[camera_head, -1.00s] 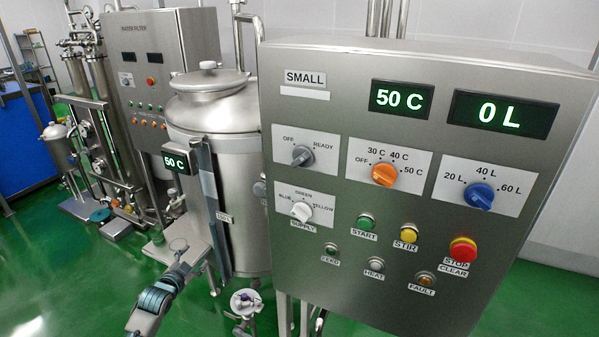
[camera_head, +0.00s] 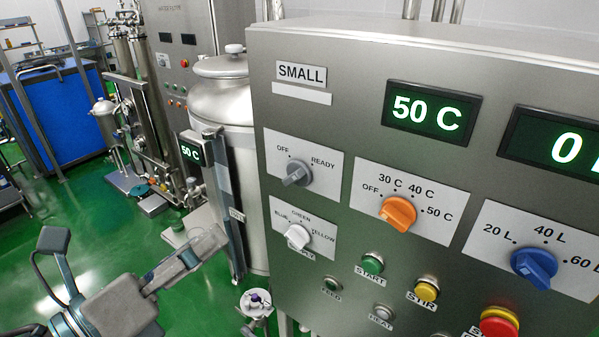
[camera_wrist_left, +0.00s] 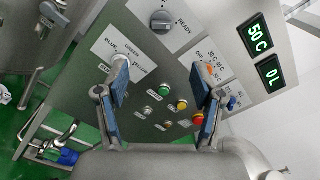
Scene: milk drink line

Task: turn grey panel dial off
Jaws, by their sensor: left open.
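The grey dial (camera_head: 297,173) sits on a white plate marked OFF and READY, under the SMALL label on the steel panel (camera_head: 330,60). Its bar slants up to the right, toward the READY side. In the left wrist view the grey dial (camera_wrist_left: 162,22) is at the top, beyond the fingertips. My left gripper (camera_head: 205,248) is left of the panel and lower than the dial, apart from it. In its wrist view the left gripper (camera_wrist_left: 160,68) has its two fingers spread with nothing between them. My right gripper is in neither view.
The white supply dial (camera_head: 297,236) is just below the grey one, and the orange dial (camera_head: 398,213) is to its right. Green START (camera_head: 373,264) and yellow STIR (camera_head: 426,289) buttons are lower. A steel tank (camera_head: 222,95) stands behind, left of the panel.

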